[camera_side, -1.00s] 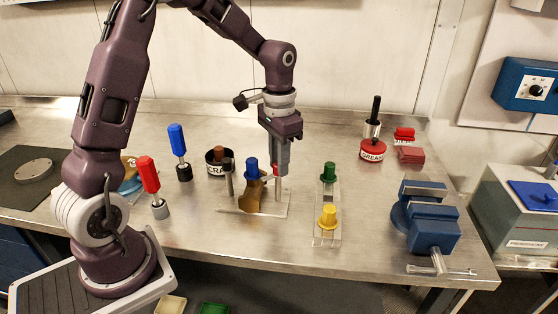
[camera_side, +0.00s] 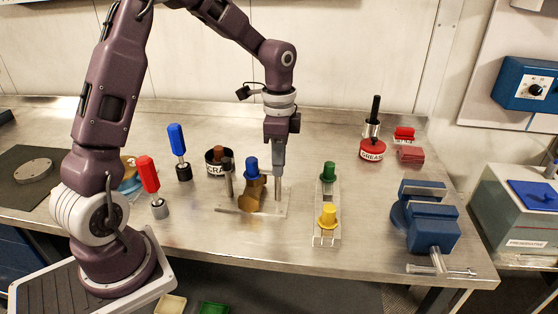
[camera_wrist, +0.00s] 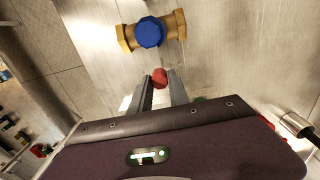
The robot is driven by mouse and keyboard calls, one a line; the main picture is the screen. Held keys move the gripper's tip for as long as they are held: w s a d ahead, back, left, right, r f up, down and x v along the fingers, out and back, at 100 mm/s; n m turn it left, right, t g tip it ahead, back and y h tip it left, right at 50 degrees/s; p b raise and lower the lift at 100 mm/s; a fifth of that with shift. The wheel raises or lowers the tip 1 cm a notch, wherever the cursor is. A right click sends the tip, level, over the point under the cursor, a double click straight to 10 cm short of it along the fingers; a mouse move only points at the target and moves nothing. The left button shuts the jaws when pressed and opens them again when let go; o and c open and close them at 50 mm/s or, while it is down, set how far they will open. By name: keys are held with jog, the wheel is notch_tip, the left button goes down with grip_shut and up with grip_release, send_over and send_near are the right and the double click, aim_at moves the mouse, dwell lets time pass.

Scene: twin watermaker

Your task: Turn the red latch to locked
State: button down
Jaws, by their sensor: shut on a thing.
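The red latch (camera_wrist: 159,77) shows in the wrist view as a small red knob between my fingertips. In the side view it is hidden behind my fingers. My gripper (camera_side: 278,172) points straight down and is shut on the latch; its fingers also show in the wrist view (camera_wrist: 160,86). A silver post (camera_side: 278,190) stands below the fingertips. A brass fitting (camera_side: 252,194) with a blue cap (camera_side: 251,166) stands just left of my gripper. In the wrist view the brass fitting (camera_wrist: 126,38) lies beyond the fingertips, apart from them. The latch's lock position cannot be read.
A blue vise (camera_side: 426,220), red grease tin (camera_side: 372,150) and blue-handled tool (camera_side: 177,139) stand farther off. Bench behind my gripper is clear.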

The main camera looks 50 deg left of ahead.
dwell(0.5)
jog(key=c, duration=1.2)
grip_release()
jog(key=shift+c, duration=0.2)
notch_tip(320, 180, up, 7)
jog(key=shift+r, duration=0.1)
